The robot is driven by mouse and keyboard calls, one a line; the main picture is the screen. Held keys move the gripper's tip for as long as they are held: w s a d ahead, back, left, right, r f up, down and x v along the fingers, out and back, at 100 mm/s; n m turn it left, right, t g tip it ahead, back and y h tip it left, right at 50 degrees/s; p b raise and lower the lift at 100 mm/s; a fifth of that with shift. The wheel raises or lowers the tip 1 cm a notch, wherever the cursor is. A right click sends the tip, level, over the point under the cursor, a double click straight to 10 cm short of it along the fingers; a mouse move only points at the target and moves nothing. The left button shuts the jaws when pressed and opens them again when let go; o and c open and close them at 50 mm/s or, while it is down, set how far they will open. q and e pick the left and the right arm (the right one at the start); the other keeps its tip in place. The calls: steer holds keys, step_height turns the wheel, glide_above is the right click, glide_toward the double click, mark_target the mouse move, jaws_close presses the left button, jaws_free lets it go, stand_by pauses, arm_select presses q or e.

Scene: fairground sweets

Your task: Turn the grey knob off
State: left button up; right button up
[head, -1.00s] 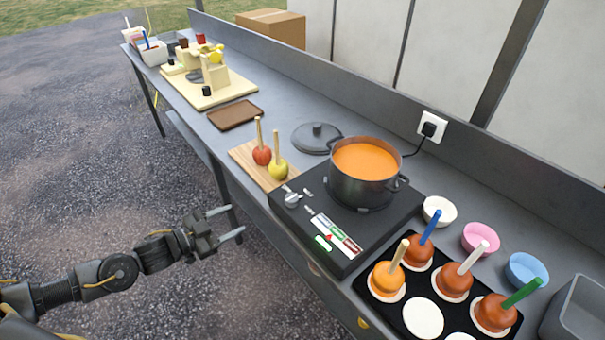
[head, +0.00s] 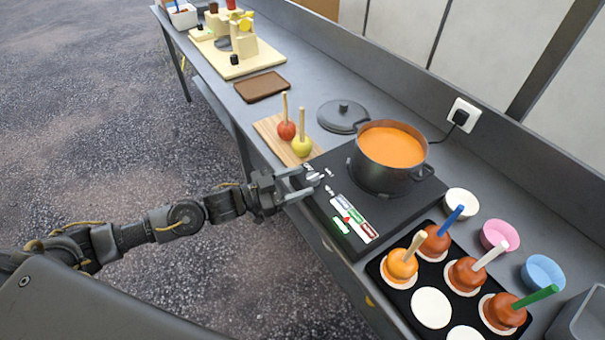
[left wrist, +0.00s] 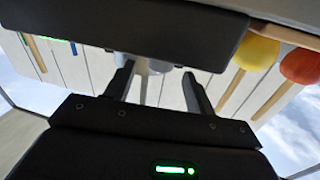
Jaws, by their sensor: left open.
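The grey knob (head: 314,178) sits on the front left part of the black hotplate (head: 335,165). My left gripper (head: 304,182) is at the hotplate's front edge, open, with its fingertips right at the knob. In the left wrist view the knob (left wrist: 151,67) shows between the two open fingers (left wrist: 158,84), nearer the left one; I cannot tell whether either finger touches it. The dark hotplate edge hides part of the knob there. A pot (head: 384,174) of orange liquid stands on the hotplate. My right gripper is not in view.
A board with a red and a yellow apple (head: 302,146) lies just beyond the gripper. A lit green display (head: 341,226) and coloured label are right of the knob. A black tray (head: 398,301) of coated apples is at the front right. Open ground lies left of the table.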

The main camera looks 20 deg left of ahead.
mark_target(313, 179)
arm_select(q)
steer(key=x, duration=0.2)
steer(key=shift+w+d, duration=0.25)
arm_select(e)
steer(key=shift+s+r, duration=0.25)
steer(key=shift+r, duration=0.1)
arm_select(q)
steer(key=shift+c, duration=0.3)
